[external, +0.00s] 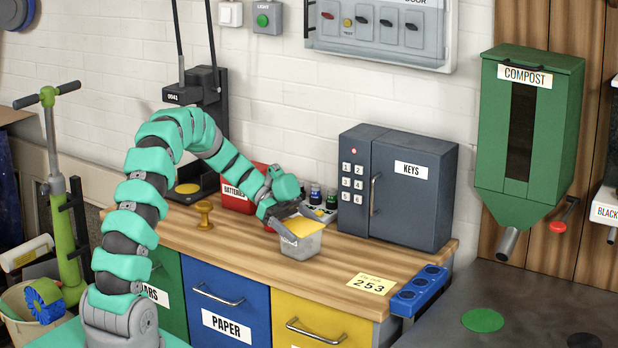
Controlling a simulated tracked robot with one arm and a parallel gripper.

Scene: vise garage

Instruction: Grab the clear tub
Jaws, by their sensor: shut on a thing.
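The clear tub (302,246) is a small greyish see-through container with yellow contents showing at its top and a label on its front. It is at the wooden worktop, in front of the key safe's left side. I cannot tell whether it rests on the wood or is just above it. My gripper (292,212) is shut on the tub's upper rim from the left and above. The fingers partly hide the rim.
A dark key safe (412,190) stands right of the tub. A red batteries box (238,192) and small jars (315,194) are behind. A brass knob-like object (204,214) is to the left. A note (371,284) and a blue holder (419,290) are at the front right.

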